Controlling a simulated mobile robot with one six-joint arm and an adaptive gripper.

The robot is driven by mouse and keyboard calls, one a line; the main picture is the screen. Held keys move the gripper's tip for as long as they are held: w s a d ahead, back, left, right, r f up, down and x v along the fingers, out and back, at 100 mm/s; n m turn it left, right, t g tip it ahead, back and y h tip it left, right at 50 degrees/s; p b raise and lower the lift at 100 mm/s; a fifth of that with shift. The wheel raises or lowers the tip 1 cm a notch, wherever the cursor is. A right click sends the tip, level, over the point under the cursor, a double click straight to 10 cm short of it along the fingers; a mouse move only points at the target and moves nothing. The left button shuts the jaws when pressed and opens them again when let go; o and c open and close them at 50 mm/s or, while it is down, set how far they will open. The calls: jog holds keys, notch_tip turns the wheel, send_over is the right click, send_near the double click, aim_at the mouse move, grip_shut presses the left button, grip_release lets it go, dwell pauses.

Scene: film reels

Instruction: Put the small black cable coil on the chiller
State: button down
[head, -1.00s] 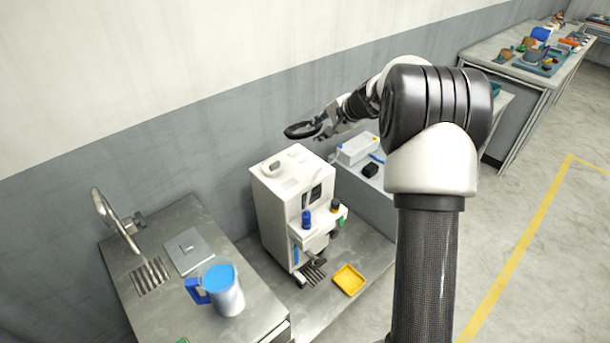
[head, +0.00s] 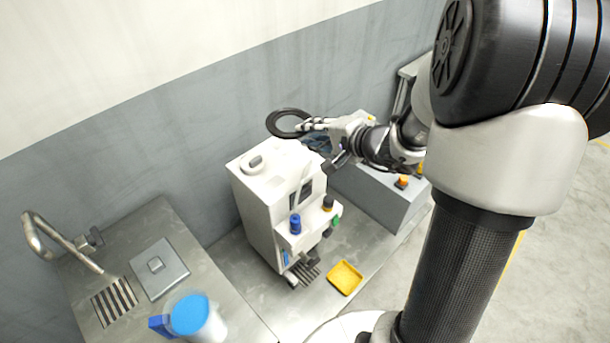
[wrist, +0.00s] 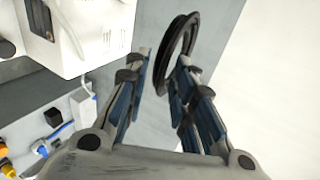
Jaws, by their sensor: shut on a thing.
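The small black cable coil (head: 273,117) is a thin black ring held out at the tip of my gripper (head: 308,125). It also shows in the wrist view (wrist: 188,22), with its lower part between the fingers. My gripper is shut on one edge of the coil. The chiller appears to be the white upright cabinet (head: 263,190), with a round cap on its top and blue and dark knobs on its front. The coil is in the air above and behind the chiller's top right part in the head view, apart from it. The cabinet shows at upper left in the wrist view (wrist: 95,35).
A steel sink counter (head: 165,215) with a tap and a blue-lidded jug (head: 195,318) stands left of the chiller. A yellow tray (head: 345,277) lies in front of it. A grey box (head: 380,195) stands to its right. The wall is close behind.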

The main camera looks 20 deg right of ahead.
notch_tip(320, 180, down, 17)
jog(key=b, duration=0.5)
jog(key=shift+f, duration=0.1)
jog(key=c, duration=1.3)
grip_release()
jog(key=shift+f, duration=0.1)
jog(key=shift+c, duration=0.2)
